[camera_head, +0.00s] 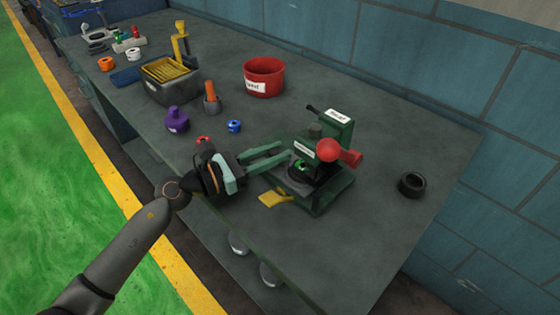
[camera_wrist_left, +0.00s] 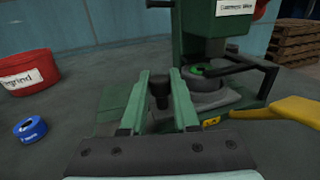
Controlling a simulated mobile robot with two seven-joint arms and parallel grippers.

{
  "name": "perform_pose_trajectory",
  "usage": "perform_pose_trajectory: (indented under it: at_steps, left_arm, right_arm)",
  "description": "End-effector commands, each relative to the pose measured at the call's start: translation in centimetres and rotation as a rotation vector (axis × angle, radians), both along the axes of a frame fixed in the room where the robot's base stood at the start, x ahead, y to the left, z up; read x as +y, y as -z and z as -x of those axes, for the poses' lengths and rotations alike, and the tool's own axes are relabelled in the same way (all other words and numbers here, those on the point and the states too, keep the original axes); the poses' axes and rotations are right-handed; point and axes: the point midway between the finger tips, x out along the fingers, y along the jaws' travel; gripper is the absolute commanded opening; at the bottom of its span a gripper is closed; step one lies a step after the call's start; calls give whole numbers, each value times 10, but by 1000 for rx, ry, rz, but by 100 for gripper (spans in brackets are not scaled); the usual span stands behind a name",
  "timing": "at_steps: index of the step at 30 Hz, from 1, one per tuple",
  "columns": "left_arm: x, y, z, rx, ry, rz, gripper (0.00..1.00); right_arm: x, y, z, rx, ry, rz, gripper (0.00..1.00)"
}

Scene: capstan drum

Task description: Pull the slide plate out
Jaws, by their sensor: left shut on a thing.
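A dark green bench machine (camera_head: 318,190) with a red ball (camera_head: 329,150) stands on the grey workbench. It also shows in the left wrist view (camera_wrist_left: 218,45). My left gripper (camera_head: 284,152) reaches in from the left, level with the machine's near-left side. In the left wrist view, its two green fingers (camera_wrist_left: 160,78) are on either side of a small black knob (camera_wrist_left: 159,96), shut on it. A grey round part (camera_wrist_left: 206,88) lies under the machine's head. The slide plate cannot be made out clearly; the gripper hides part of that side. My right gripper is not in view.
A yellow handle (camera_head: 272,199) sticks out at the machine's front. A black ring (camera_head: 411,184) lies at right. The front right of the bench is clear.

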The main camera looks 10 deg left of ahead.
Motion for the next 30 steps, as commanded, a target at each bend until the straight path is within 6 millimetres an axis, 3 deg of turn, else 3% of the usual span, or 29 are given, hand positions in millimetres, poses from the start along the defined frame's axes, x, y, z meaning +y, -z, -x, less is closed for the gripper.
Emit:
perform_pose_trajectory:
  at_steps: [2,10,23,24,27,30]
  left_arm:
    - [18,8,-12,-5,-7,-7,0]
    - [55,6,-37,-2,-6,-5,0]
    - [65,0,-42,0,-11,-3,0]
    - [66,0,-42,0,-11,-3,30]
    - [66,0,-42,-2,-12,-3,41]
    - [65,0,-42,-2,-10,-1,42]
  right_arm:
    - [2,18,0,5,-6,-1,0]
    - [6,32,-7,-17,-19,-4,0]
    - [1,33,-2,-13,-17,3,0]
    - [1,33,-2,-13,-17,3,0]
    - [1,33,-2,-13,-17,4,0]
    - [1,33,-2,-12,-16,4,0]
